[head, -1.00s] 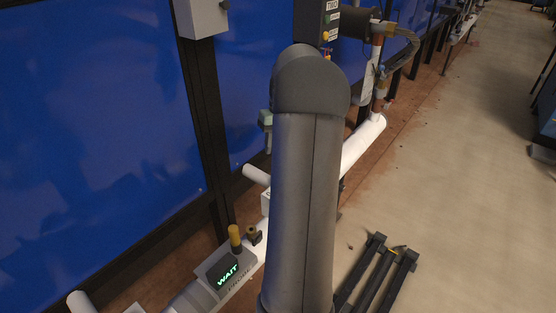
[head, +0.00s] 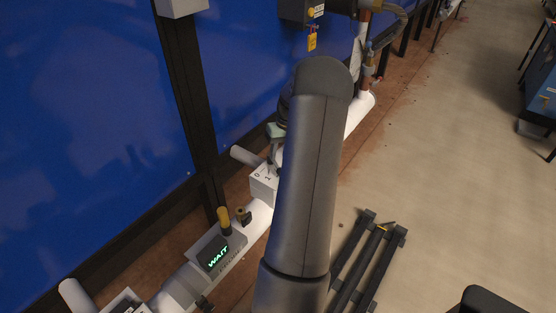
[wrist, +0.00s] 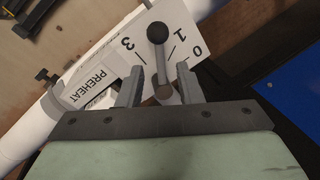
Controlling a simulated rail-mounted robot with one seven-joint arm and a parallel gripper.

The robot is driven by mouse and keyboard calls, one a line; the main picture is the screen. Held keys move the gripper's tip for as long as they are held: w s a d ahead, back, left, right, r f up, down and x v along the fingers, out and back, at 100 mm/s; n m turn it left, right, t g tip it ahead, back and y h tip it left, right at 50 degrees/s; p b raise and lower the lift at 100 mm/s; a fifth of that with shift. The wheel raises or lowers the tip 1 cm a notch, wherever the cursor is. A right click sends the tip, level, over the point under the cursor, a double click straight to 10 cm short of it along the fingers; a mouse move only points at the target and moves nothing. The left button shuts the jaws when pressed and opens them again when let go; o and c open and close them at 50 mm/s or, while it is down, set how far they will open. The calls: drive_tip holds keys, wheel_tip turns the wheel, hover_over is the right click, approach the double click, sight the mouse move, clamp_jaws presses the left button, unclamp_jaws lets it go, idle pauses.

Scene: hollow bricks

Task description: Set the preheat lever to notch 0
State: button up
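The preheat lever (wrist: 165,90) has a grey stem and a round black knob in the wrist view. It stands on a white box (wrist: 97,58) marked PREHEAT with 3, 1 and 0 visible. The knob lies between the 3 and the 1 in this view and covers whatever is printed behind it. My gripper (wrist: 159,72) is open, with one finger on each side of the stem; contact is not clear. In the head view, the box (head: 263,183) shows beside my arm, and my gripper (head: 275,140) is mostly hidden behind the arm.
A white pipe (head: 257,213) runs along the blue wall panels (head: 90,100). A grey unit with a green WAIT display (head: 217,257) and a yellow knob (head: 224,219) sits nearby. Dark rails (head: 370,265) lie on the floor at right. The walkway (head: 450,150) is largely clear.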

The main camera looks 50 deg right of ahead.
drive_tip(key=shift+w+a+f, duration=0.1)
drive_tip(key=shift+a+f, duration=0.05)
drive_tip(key=shift+f, duration=0.7)
drive_tip(key=shift+w+a+f, duration=0.1)
drive_tip(key=shift+a+f, duration=0.05)
drive_tip(key=shift+f, duration=0.65)
clamp_jaws()
